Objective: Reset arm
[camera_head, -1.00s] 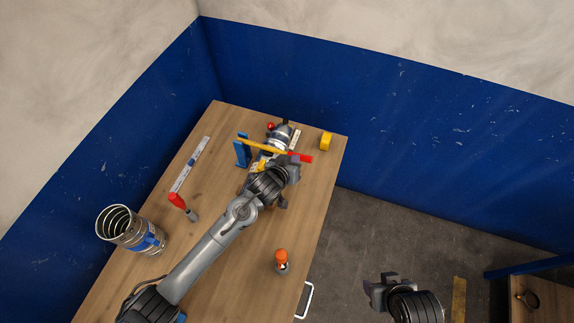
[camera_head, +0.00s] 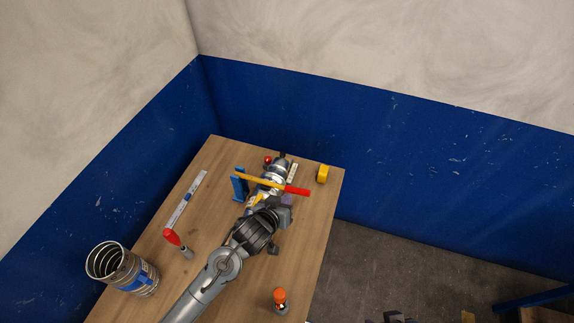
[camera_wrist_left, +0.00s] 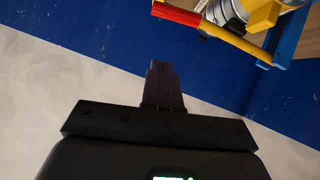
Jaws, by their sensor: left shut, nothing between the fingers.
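My left arm reaches over the wooden table (camera_head: 215,158) in the head view. Its gripper (camera_head: 287,201) is beside the yellow bar with a red handle (camera_head: 298,191). In the left wrist view the dark fingers (camera_wrist_left: 162,70) are together with nothing between them, and the red-and-yellow handle (camera_wrist_left: 178,13) is above and to the right, apart from them.
A blue stand (camera_head: 240,185) and a silver cylinder (camera_head: 273,175) are by the bar. A yellow tape measure (camera_head: 323,174), a ruler-like level (camera_head: 186,198), a red-handled tool (camera_head: 172,237) and an orange-topped item (camera_head: 280,297) lie around. A blue wall (camera_head: 420,190) borders the table.

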